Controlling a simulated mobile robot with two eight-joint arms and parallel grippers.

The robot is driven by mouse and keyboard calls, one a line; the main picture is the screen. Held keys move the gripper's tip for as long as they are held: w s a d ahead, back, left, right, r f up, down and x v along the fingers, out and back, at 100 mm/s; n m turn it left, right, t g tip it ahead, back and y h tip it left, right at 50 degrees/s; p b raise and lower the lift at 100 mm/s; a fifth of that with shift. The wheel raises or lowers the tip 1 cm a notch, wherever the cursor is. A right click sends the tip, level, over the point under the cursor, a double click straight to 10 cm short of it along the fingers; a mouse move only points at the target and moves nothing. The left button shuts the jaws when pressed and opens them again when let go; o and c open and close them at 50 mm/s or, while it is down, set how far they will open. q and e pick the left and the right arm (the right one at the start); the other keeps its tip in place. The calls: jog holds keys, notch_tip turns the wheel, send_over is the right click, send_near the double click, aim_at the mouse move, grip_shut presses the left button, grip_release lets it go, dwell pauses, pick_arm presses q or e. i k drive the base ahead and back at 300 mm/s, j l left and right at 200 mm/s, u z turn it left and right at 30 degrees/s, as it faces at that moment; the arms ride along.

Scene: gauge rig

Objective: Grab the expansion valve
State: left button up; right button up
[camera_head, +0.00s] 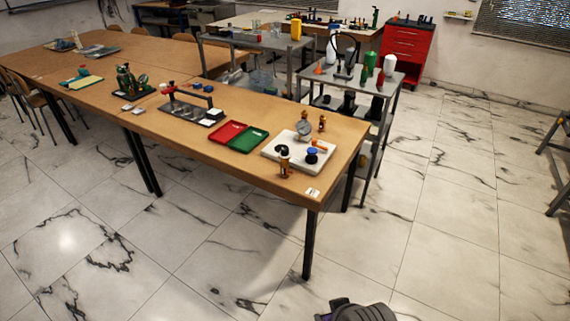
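A white board (271,152) lies near the right end of the long wooden table. It carries a round gauge (303,129), a blue knob (311,155) and a black knob (281,149). A small brass-coloured fitting (285,167) stands at the board's front edge, close to the table edge. Another brass-coloured fitting (322,124) stands behind the board's far side. Either could be the expansion valve; they are too small to tell.
Red tray (226,132) and green tray (248,139) lie left of the board on the wooden table (200,152). A metal rig (190,112) stands farther left. A grey cart (340,86) with bottles stands behind the table. Marble floor (420,230) is clear in front and right.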

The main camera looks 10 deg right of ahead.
aim_at(284, 173)
jog(key=i+z, duration=0.1)
jog(key=i, duration=0.4)
jog(key=i+j+z, duration=0.15)
jog(key=i, duration=0.35)
jog(key=i+j+z, duration=0.1)
jog(key=i, duration=0.4)
